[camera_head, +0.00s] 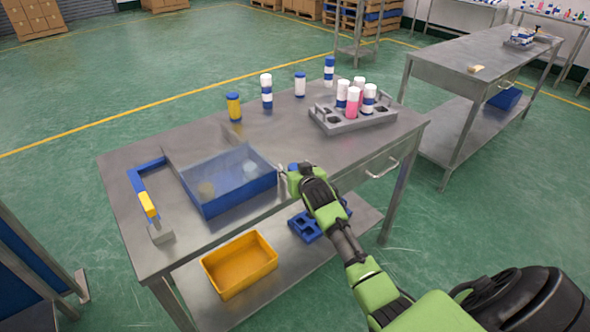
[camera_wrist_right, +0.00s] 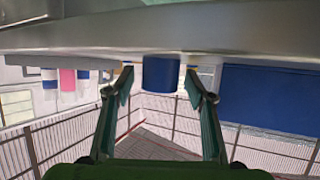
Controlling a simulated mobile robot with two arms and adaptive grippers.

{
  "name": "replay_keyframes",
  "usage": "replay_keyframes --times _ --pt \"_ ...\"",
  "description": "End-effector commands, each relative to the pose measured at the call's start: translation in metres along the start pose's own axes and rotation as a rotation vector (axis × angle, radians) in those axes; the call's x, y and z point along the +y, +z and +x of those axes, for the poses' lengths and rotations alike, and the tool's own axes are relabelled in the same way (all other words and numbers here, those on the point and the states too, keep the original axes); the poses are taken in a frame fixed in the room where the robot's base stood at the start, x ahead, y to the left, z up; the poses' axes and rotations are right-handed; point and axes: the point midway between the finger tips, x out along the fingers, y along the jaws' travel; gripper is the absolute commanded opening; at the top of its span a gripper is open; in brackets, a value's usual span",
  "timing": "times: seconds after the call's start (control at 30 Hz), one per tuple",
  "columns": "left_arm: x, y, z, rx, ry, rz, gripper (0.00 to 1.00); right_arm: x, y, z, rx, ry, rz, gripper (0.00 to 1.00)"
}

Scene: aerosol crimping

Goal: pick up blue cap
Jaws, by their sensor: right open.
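The blue cap (camera_head: 293,167) stands on the steel table near its front edge, just beyond my right gripper (camera_head: 286,177), which partly covers it. In the right wrist view, which is upside down, the blue cap (camera_wrist_right: 161,73) shows between the two fingertips of my right gripper (camera_wrist_right: 160,90). A gap shows on each side of the cap, and I cannot tell how deep it sits between the fingers. My right gripper is open and holds nothing. My left gripper is not in view.
A blue-walled bin (camera_head: 236,195) stands left of the gripper. A grey tray (camera_head: 352,123) with several cans is at the back right, and a yellow can (camera_head: 234,107) and others stand behind. A blue and yellow tool (camera_head: 148,204) is at the left.

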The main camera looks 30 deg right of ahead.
Motion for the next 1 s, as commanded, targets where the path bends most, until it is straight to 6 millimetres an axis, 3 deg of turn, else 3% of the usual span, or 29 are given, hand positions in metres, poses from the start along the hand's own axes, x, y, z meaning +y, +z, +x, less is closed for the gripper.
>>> replay_keyframes --times 0.17,0.3,0.73,1.0 --pt "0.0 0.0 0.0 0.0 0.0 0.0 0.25 0.0 0.0 0.0 0.001 0.0 0.0 0.47" --pt "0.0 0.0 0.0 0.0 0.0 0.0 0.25 0.0 0.0 0.0 0.001 0.0 0.0 0.22" --pt "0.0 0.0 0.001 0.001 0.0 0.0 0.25 0.0 -0.003 -0.001 0.003 0.0 0.001 0.22" --pt "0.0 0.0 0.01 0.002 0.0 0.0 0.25 -0.001 -0.032 -0.016 0.006 -0.001 0.001 0.22"
